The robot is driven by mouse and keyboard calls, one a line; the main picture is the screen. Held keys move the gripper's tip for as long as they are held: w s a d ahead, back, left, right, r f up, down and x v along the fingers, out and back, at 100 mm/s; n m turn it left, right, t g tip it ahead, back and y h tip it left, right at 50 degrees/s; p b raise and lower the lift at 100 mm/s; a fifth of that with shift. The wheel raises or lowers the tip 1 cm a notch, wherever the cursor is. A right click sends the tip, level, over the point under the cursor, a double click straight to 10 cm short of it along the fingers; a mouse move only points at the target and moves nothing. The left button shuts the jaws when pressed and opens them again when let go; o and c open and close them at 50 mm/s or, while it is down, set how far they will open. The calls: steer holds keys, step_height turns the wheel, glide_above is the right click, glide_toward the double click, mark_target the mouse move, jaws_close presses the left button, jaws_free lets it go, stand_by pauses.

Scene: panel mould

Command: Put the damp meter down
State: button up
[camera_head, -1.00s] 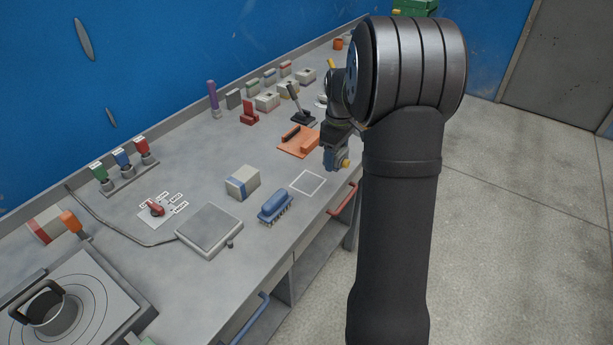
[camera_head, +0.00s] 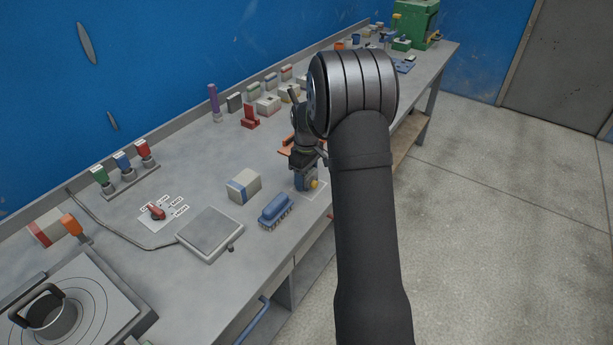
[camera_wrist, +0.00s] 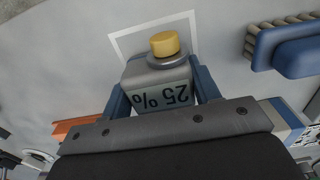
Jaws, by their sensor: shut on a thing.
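The damp meter (camera_wrist: 160,80) is a grey block with a yellow round tip and a display reading "25 %". My gripper (camera_wrist: 160,92) is shut on it, with a blue finger on each side. In the head view my gripper (camera_head: 305,172) is low over the front of the bench, and the meter's yellow tip (camera_head: 314,184) shows below it. A white outlined square (camera_wrist: 125,45) on the bench lies behind and around the meter's tip in the wrist view. I cannot tell whether the meter touches the bench.
A blue brush (camera_head: 276,209) lies close to the left of the meter, with a white and blue block (camera_head: 243,185) behind it. A flat grey plate (camera_head: 209,234) is further left. An orange item (camera_head: 287,146) is partly hidden behind my gripper. The bench's front edge is near.

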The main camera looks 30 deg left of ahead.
steer(key=o, duration=1.2)
steer(key=shift+f, duration=0.15)
steer(key=shift+o, duration=0.2)
step_height(320, 180, up, 12)
steer(key=shift+r, duration=0.2)
steer(key=shift+f, duration=4.2)
